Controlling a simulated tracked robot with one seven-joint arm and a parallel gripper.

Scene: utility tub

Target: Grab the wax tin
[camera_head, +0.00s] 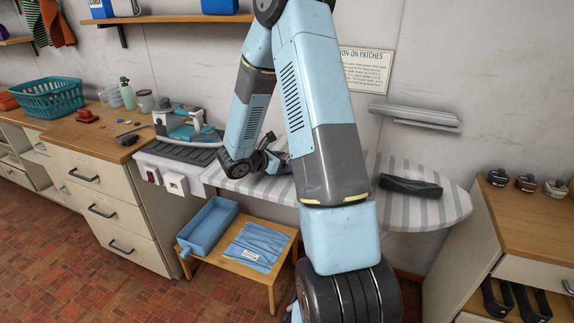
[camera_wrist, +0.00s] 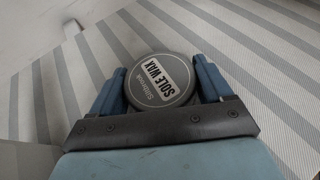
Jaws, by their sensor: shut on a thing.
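The wax tin (camera_wrist: 160,82) is a round dark grey tin with a label reading "SOLE WAX", seen in the wrist view. My gripper (camera_wrist: 161,88) has its two blue fingers on either side of the tin and is shut on it. The grey-and-white striped ironing board (camera_wrist: 262,62) lies behind the tin; I cannot tell whether the tin touches it. In the head view my gripper (camera_head: 274,160) is over the left part of the striped board (camera_head: 440,212), partly hidden by my arm. The tin cannot be made out there.
Several small jars (camera_head: 525,183) stand on the right cabinet.

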